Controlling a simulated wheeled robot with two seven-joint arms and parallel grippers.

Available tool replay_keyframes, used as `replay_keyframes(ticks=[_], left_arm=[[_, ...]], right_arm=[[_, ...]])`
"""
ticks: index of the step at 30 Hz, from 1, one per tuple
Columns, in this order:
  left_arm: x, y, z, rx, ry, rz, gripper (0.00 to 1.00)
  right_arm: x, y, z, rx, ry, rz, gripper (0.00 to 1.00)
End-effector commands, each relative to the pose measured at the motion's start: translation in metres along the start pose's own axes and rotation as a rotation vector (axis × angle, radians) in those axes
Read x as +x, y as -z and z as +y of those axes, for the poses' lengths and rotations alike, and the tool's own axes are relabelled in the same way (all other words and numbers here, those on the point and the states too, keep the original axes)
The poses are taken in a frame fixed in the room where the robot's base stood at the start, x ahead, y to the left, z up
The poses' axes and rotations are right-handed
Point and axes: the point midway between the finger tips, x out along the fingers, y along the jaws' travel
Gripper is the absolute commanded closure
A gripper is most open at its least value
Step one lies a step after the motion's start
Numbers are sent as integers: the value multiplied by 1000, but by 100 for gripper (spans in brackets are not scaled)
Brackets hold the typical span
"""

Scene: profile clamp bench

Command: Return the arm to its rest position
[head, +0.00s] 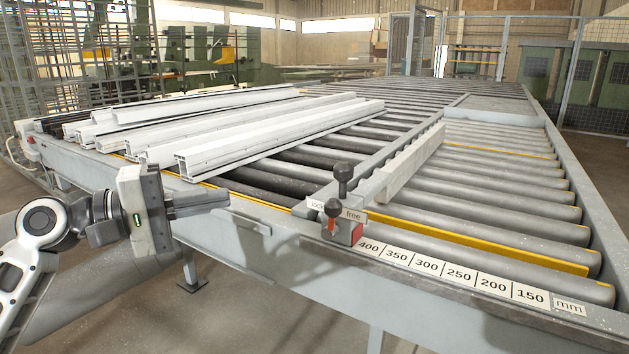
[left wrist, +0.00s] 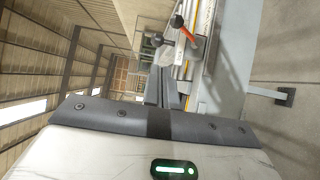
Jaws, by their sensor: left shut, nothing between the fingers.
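My left gripper (head: 203,203) is in the lower left of the head view, just in front of the bench's front rail, with its fingers together and nothing between them. The fingers also show in the left wrist view (left wrist: 166,92). The clamp (head: 343,215) stands on the front rail to the right of the gripper, apart from it. It has black knobs and a red-orange lever, and plates reading "lock" and "free". The clamp's knob and lever also show at the top of the left wrist view (left wrist: 182,28). My right gripper is not in either view.
The roller bench (head: 480,190) fills the middle and right. White profiles (head: 260,135) lie on its left part. A scale strip (head: 460,276) runs along the front rail, marked 400 to 150 mm. A long fence bar (head: 412,162) runs back from the clamp. Open floor (head: 130,310) lies in front.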

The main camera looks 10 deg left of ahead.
Motion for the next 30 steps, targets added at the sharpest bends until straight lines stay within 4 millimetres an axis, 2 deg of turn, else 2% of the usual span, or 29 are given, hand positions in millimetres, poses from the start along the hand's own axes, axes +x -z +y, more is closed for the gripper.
replay_keyframes(ticks=[2,5,8,10,13,15,18,21,24,27,30], left_arm=[[4,1,-14,7,17,15,100],[12,4,-56,50,74,70,100],[21,1,-123,142,179,146,100],[24,-8,-177,235,275,194,100],[22,-34,-250,397,423,234,100],[16,-60,-296,529,533,238,100],[4,-105,-348,737,682,211,100],[-7,-146,-376,924,793,160,100],[-15,-175,-390,1065,864,108,100],[-19,-192,-396,1149,900,74,100],[-20,-197,-397,1184,915,60,100]], right_arm=[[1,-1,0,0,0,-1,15],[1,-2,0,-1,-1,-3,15],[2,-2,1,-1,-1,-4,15],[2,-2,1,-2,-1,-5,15],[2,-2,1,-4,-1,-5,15],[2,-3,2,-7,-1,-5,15],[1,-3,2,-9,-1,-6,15],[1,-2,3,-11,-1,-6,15],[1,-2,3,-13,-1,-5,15],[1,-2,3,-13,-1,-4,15],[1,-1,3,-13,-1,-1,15]])
